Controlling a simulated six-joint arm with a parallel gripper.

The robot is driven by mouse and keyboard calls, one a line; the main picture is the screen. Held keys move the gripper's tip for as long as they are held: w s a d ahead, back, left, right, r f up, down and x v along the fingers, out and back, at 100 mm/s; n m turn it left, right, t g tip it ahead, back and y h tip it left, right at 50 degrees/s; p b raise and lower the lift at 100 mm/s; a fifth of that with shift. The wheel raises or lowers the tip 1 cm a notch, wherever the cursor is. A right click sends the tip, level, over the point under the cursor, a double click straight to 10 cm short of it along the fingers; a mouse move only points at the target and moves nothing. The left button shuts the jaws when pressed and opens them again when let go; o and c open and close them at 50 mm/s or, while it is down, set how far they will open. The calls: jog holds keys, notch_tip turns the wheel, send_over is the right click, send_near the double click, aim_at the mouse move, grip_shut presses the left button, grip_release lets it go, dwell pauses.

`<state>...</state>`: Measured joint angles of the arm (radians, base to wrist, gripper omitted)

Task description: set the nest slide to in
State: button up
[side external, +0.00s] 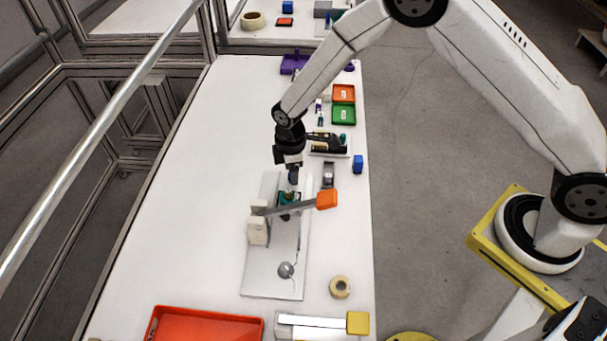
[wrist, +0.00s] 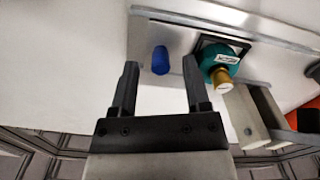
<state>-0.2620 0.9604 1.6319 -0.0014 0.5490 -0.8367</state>
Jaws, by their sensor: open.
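A blue knob (wrist: 160,60) stands on a pale metal plate, beside a black square frame (wrist: 199,42) that holds a teal shell (wrist: 218,57). The shell carries a white label and a gold part. In the side view the blue knob (side external: 293,176) and teal shell (side external: 285,197) show partly, behind the orange-ended lever. My gripper (side external: 290,162) is directly above the knob, pointing down. In the wrist view my gripper (wrist: 160,63) is open and empty. The knob appears between its two fingertips, and I cannot tell whether they are down around it. Slide markings are not readable.
The fixture plate (side external: 268,285) carries a beige block (side external: 258,231), a grey lever with orange end (side external: 327,199) and a grey ball (side external: 286,270). The table's left side is clear.

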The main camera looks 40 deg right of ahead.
jog(key=shift+f, duration=0.8)
grip_shut()
dwell(1.0)
